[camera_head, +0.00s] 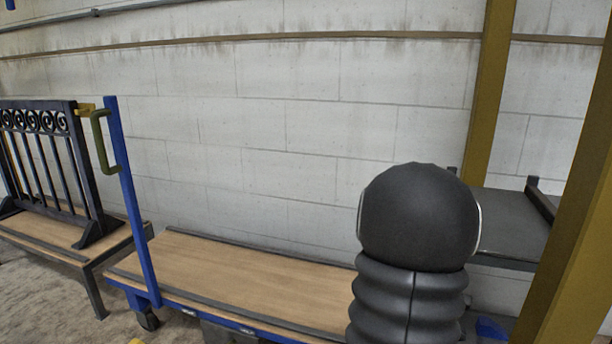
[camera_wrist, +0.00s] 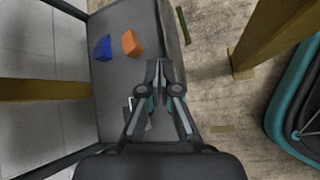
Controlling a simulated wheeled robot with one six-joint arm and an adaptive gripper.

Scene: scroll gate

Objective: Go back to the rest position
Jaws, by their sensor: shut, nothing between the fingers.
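My gripper (camera_wrist: 157,66) shows in the wrist view with its fingers together and empty. It hangs above or beside a dark grey surface (camera_wrist: 121,68); the height between them is unclear. In the head view my gripper is not visible; a dark rounded part with a ribbed sleeve, apparently my arm, fills the lower right. The black scroll gate (camera_head: 45,165) stands upright on a wood-topped bench (camera_head: 50,237) at the far left, well apart from my arm.
A blue wedge (camera_wrist: 103,48) and an orange block (camera_wrist: 132,43) lie on the grey surface. A wood-decked cart (camera_head: 240,277) with a blue post (camera_head: 132,200) stands along the wall. Yellow posts (camera_head: 490,95) rise at the right. A teal-edged black object (camera_wrist: 298,110) lies right.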

